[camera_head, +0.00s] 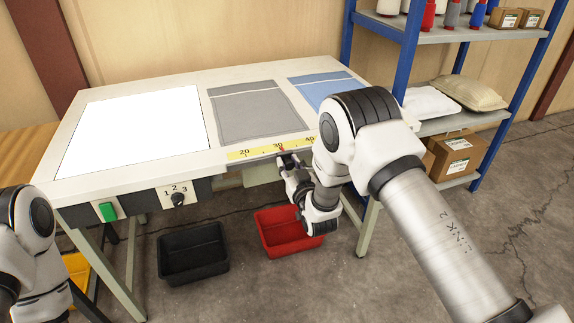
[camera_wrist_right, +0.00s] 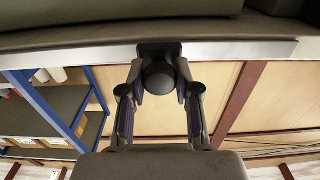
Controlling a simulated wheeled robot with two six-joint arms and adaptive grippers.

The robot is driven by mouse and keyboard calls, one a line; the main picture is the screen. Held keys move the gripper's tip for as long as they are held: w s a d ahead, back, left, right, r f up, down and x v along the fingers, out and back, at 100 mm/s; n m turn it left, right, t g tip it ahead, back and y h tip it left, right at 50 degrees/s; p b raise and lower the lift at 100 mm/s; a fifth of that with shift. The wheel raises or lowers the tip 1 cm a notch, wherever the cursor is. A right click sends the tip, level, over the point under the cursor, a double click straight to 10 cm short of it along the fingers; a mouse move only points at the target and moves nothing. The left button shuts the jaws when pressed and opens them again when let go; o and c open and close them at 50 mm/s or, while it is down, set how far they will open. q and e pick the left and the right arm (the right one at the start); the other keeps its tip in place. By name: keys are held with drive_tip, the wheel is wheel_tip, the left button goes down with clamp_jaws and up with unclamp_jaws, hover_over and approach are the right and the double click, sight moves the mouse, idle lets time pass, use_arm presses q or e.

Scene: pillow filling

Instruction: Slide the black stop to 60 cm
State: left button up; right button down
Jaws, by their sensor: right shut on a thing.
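The black stop (camera_wrist_right: 159,76) is a dark round knob on a metal rail (camera_wrist_right: 230,50) along the table's front edge. My right gripper (camera_wrist_right: 161,84) is shut on the knob, with one finger on each side. In the head view, my right gripper (camera_head: 288,163) is at the front edge, just below the 30 mark. A small red mark shows there on the yellow scale (camera_head: 262,151). The scale reads 20, 30 and 40; its part further right, with any 60 mark, is hidden behind my right arm. My left arm shows at the left edge, its gripper out of view.
The table (camera_head: 185,83) carries a white panel (camera_head: 135,130), a grey cloth (camera_head: 255,110) and a blue cloth (camera_head: 318,86). A black bin (camera_head: 196,273) and a red bin (camera_head: 293,253) stand below. A blue-framed shelf (camera_head: 408,50) stands close to the table's right end.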

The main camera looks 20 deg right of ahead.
drive_tip(key=w+d+b, duration=0.1)
drive_tip(key=d+b, duration=0.1)
drive_tip(key=d, duration=2.7)
drive_tip(key=shift+d+b, duration=0.25)
drive_tip(key=shift+b, duration=0.05)
drive_tip(key=c, duration=0.8)
unclamp_jaws()
drive_tip(key=shift+c, duration=0.2)
drive_tip(key=s, duration=1.2)
drive_tip(key=shift+d, duration=0.15)
